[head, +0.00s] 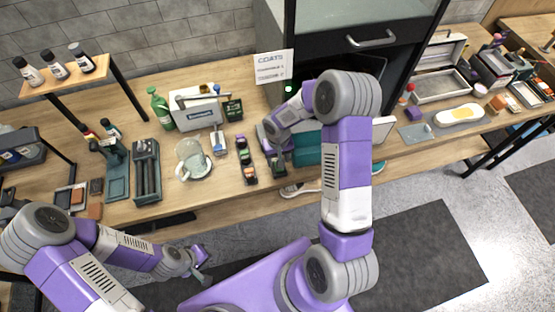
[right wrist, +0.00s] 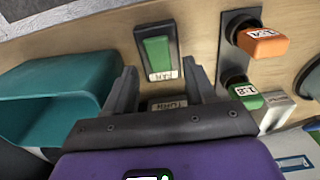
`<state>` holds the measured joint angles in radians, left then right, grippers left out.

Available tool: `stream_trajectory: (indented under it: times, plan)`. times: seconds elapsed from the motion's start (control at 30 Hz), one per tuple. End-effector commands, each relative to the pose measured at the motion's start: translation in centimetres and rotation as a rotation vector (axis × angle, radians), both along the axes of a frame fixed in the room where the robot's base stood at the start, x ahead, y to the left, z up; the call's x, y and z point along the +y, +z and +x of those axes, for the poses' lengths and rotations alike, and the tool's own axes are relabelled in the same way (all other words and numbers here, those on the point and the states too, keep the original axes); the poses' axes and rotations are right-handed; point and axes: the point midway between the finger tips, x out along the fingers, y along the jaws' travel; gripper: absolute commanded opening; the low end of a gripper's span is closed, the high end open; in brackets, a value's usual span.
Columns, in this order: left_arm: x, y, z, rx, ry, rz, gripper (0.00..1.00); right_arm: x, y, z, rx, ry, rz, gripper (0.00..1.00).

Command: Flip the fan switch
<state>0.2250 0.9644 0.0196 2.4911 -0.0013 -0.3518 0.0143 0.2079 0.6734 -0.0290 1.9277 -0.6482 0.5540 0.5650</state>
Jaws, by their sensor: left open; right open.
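In the right wrist view, a green rocker switch (right wrist: 157,52) in a dark frame lies on the wood surface, with a small unreadable label at its lower end. My right gripper (right wrist: 160,84) is open, with one finger on each side of the space just below this switch. The fingers look apart from it, and nothing is between them but a small dark labelled plate (right wrist: 166,104). In the head view my right arm hides most of this spot. My left gripper (head: 196,264) is open and empty, in front of the table's edge, well away from the switch.
A teal bin (right wrist: 55,100) stands left of my right gripper. Orange-topped (right wrist: 262,42) and green-topped (right wrist: 246,96) blocks sit in a dark rack at the right. In the head view, a glass mug (head: 192,158) and a green bottle (head: 160,108) stand on the table.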

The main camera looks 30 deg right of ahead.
Motion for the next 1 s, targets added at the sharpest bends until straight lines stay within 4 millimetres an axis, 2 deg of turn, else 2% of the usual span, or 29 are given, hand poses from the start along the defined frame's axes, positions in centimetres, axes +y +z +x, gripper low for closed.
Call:
stream_trajectory:
  times: [0.1,0.2,0.47,0.8,0.83,1.0]
  plan:
    - [0.0,-0.1,0.0,0.000,0.000,0.000,0.43,0.0,-1.3,0.0,0.001,0.000,0.000,0.55]
    - [0.0,-0.1,0.0,0.000,0.000,0.000,0.43,0.0,-1.7,0.0,0.000,0.000,0.001,0.55]
    - [0.0,-0.1,0.0,-0.001,0.000,0.000,0.43,0.0,-1.8,0.0,0.000,0.000,0.001,0.55]
    - [0.0,-0.1,0.0,-0.001,0.000,0.000,0.43,0.0,-1.8,0.0,0.000,0.000,0.001,0.03]
    - [0.0,-0.1,0.0,-0.001,0.000,0.000,0.43,0.0,-1.8,0.0,0.000,0.000,0.001,0.00]
    - [0.0,-0.8,0.0,-0.001,0.000,0.000,0.43,0.0,-1.9,0.0,-0.015,0.002,-0.005,0.00]
